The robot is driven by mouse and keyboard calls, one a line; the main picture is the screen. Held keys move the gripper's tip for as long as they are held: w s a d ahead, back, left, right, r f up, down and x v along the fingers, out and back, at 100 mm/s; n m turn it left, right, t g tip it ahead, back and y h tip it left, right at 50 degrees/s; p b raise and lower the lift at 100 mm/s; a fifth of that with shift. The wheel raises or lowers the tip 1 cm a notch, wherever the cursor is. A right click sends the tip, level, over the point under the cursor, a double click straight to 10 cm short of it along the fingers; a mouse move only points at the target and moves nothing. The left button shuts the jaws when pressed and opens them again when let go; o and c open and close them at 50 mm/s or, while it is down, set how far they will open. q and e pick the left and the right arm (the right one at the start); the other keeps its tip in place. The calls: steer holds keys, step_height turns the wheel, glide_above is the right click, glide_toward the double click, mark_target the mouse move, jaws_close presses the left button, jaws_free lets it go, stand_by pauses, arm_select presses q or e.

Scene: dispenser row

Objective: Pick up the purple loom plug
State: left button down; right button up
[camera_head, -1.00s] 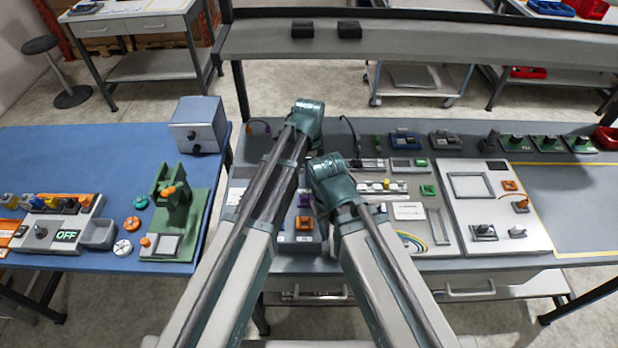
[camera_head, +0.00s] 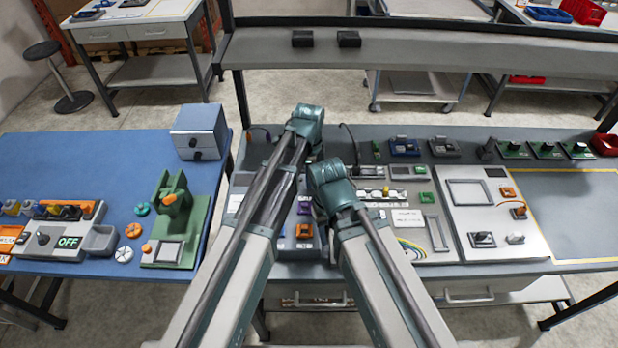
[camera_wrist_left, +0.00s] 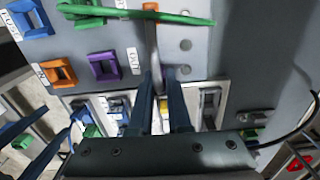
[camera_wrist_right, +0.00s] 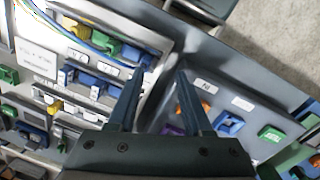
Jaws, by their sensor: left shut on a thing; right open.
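A small purple piece (camera_head: 251,129) at the end of a dark curved cable is at the back left of the grey bench; it may be the purple loom plug, but it is too small to be sure. A purple square fitting (camera_wrist_left: 103,66) sits on the grey panel beside an orange one (camera_wrist_left: 58,73). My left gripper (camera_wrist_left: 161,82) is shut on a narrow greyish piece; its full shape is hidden. A green strand (camera_wrist_left: 160,17) crosses beyond the fingertips. My right gripper (camera_wrist_right: 159,75) is open and empty above the bench, with a purple patch (camera_wrist_right: 172,130) partly behind its finger.
A blue-topped table (camera_head: 85,160) on the left carries a green stand (camera_head: 176,220) and a grey box (camera_head: 198,130). A grey shelf (camera_head: 430,52) spans behind the bench. A yellow-outlined area (camera_head: 570,210) at the right is clear.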

arm_select(q)
step_height(320, 180, up, 9)
steer(key=p, duration=0.8)
steer(key=shift+f, duration=0.1)
arm_select(e)
step_height(320, 180, up, 9)
arm_select(q)
steer(key=c, duration=1.6)
jaws_free()
arm_select(e)
steer(key=shift+f, duration=0.15)
arm_select(q)
steer(key=shift+s+f, duration=0.2)
steer(key=s+f+b, duration=0.1)
steer(key=s, duration=0.1)
steer(key=s+a+f+b, duration=0.1)
steer(key=s+b, duration=0.1)
steer(key=s, duration=0.1)
steer(key=s+f+b, duration=0.1)
steer(key=s+f, duration=0.1)
steer(key=shift+s+a, duration=0.15)
steer(key=shift+s, duration=0.1)
steer(key=shift+w+f+b, duration=0.1)
steer(key=shift+f+b, duration=0.1)
steer(key=shift+b, duration=0.15)
steer(key=shift+f+b, duration=1.5)
arm_select(e)
step_height(320, 180, down, 8)
steer(key=shift+r, duration=0.2)
